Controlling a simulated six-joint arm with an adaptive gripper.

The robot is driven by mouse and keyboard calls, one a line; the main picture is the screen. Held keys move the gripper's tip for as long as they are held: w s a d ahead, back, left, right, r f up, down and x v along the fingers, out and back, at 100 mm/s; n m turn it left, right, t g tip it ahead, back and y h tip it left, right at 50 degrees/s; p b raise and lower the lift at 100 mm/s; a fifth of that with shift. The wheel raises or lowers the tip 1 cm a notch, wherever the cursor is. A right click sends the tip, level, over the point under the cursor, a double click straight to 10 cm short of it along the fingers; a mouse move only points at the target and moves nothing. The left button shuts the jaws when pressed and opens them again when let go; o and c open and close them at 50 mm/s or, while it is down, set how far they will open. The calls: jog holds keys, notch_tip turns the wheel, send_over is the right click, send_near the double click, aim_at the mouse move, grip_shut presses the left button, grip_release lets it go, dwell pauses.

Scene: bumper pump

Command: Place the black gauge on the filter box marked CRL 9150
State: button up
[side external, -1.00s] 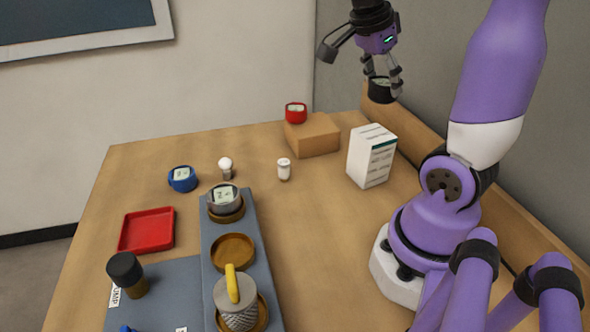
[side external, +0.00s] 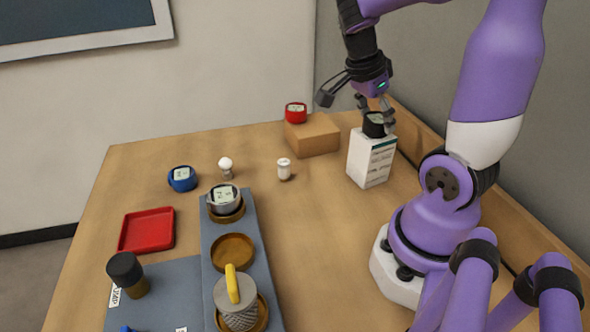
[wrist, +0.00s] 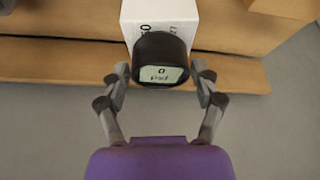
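The black gauge (side external: 374,126) is at the top of the white filter box (side external: 368,162). Its round face, reading "0 psi", faces the camera in the wrist view (wrist: 161,68). My gripper (side external: 377,108) is above the box, fingers on both sides of the gauge; it appears shut on it. In the wrist view, the fingertips (wrist: 160,70) flank the gauge closely. The box (wrist: 170,14) is partly hidden behind the gauge there, and its marking is only partly visible. Whether the gauge's underside touches the box top cannot be told.
A cardboard box (side external: 313,137) carrying a red gauge (side external: 296,112) stands left of the filter box. A white-capped small part (side external: 284,169), blue gauge (side external: 183,179), red tray (side external: 146,232) and grey fixture (side external: 216,262) lie further left. A wooden ledge runs behind the filter box.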

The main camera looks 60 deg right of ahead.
dwell(0.4)
jog(key=v, duration=0.7)
jog(key=w+a+f+n+t+y, duration=0.1)
jog(key=a+n+t, duration=0.3)
jog(key=a+n, duration=0.4)
jog(key=w+a+f+n+t+y, duration=0.1)
jog(key=a+n, duration=0.7)
jog(key=n, duration=0.8)
jog(key=w+t+y, duration=0.1)
jog(key=t+y, duration=0.1)
jog(key=t, duration=0.1)
jog(key=shift+w+a, duration=0.15)
jog(key=shift+w, duration=0.25)
